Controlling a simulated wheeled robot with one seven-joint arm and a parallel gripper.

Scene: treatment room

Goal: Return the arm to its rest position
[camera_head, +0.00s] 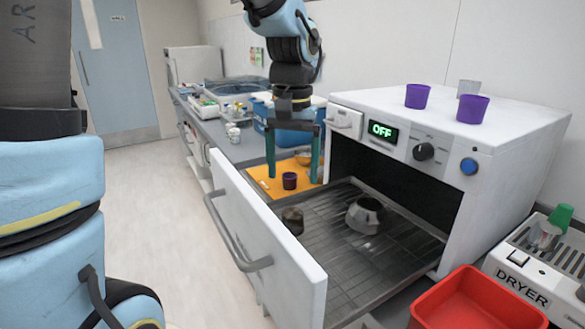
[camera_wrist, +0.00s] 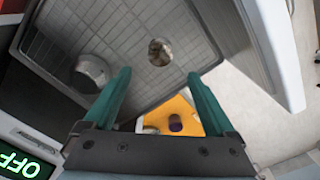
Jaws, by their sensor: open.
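My gripper (camera_head: 293,177) hangs pointing down above the counter, just beyond the open oven door. Its two teal fingers are spread apart with nothing between them. In the wrist view the gripper (camera_wrist: 158,73) is also open and empty, with the oven rack and orange mat behind it. My arm is raised and bent over the counter, its upper part cut off by the top edge of the head view.
The oven (camera_head: 397,132) reads OFF; its door (camera_head: 262,235) is open. On its rack (camera_head: 335,262) are a metal pot (camera_head: 364,216) and a small container (camera_head: 292,220). A purple cup (camera_head: 289,181) stands on the orange mat (camera_head: 262,174). A red bin (camera_head: 478,305) is front right.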

